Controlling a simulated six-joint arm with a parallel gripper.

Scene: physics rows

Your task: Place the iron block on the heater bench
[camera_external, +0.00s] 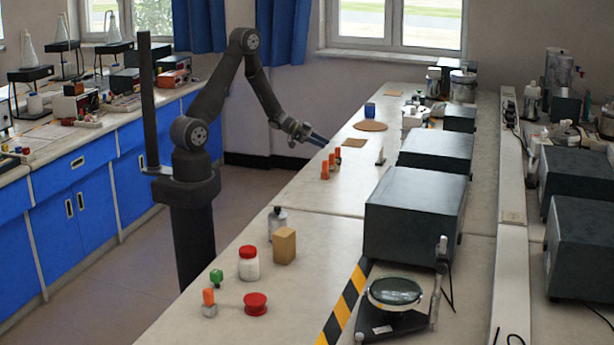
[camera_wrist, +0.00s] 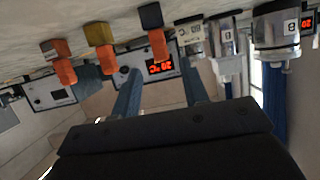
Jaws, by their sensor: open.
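Three small blocks with orange handles stand in a row on the bench. In the wrist view, which looks upside down, they are a dark grey block (camera_wrist: 151,15), a brass-coloured block (camera_wrist: 98,32) and a brownish block (camera_wrist: 53,48). The dark grey one looks most like iron. In the external view their orange handles (camera_external: 331,161) stand close together. My gripper (camera_external: 322,138) is open and empty, above the bench near the blocks. In the wrist view my gripper (camera_wrist: 162,82) has the dark block's handle between its fingers in the picture, apparently farther away. I cannot tell which thing is the heater bench.
A box with a red display (camera_wrist: 161,67) and metal cylinders (camera_wrist: 276,28) show in the wrist view. In the external view, a square mat (camera_external: 353,142), a round mat (camera_external: 370,126) and a blue cup (camera_external: 370,110) lie beyond. Large dark boxes (camera_external: 415,215) line the right.

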